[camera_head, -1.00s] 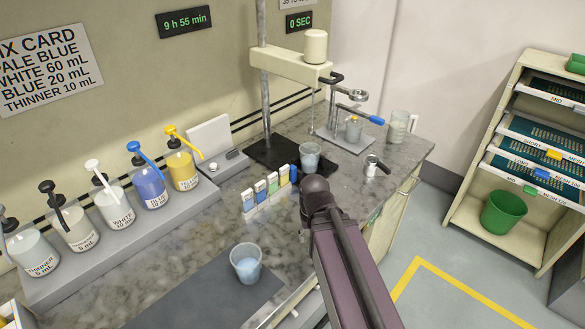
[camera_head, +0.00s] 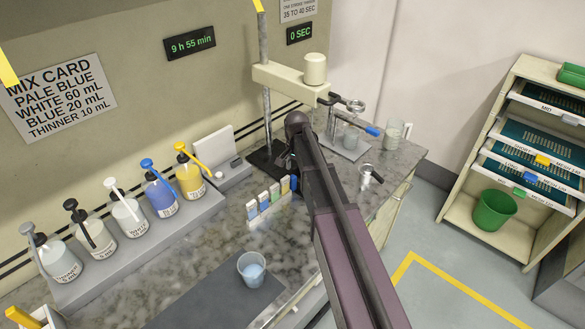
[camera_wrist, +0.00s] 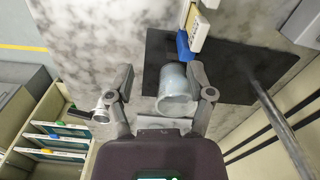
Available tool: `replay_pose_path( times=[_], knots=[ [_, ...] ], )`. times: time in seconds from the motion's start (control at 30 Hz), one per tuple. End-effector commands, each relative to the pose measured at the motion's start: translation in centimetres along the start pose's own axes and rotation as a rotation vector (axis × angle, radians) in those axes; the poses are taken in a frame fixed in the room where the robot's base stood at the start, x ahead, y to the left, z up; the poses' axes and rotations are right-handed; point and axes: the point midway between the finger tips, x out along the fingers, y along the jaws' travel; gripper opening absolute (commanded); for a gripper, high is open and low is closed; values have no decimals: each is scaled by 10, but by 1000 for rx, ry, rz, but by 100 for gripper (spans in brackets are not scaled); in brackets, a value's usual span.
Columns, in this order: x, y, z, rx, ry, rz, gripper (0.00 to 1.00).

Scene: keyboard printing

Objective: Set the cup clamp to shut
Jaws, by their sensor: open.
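My gripper (camera_wrist: 160,79) is open in the wrist view, with a finger on each side. A translucent cup (camera_wrist: 176,90) shows between the fingers, nearer the right one; I cannot tell if they touch. The cup stands at the black base plate (camera_wrist: 222,72) of the pole stand. I cannot make out the cup clamp for certain. In the head view my arm hides the cup and most of the black plate (camera_head: 262,163); the stand's pole (camera_head: 264,60) and cream head (camera_head: 290,80) show above.
Several pump bottles (camera_head: 126,214) line the left of the bench. Sample cards (camera_head: 268,202) stand in front of the stand. Another cup (camera_head: 252,268) sits on a grey mat. A blue-handled fixture (camera_head: 350,128) and a glass jar (camera_head: 393,135) are to the right.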

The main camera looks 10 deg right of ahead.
Motion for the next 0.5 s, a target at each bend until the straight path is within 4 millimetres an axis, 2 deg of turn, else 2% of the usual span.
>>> replay_pose_path(
  times=[0.03,0.2,0.5],
  knots=[
    [-16,-15,-16,41,0,0,69],
    [-30,-36,-38,155,0,0,69],
    [-34,-43,-45,206,0,0,69]
  ],
)
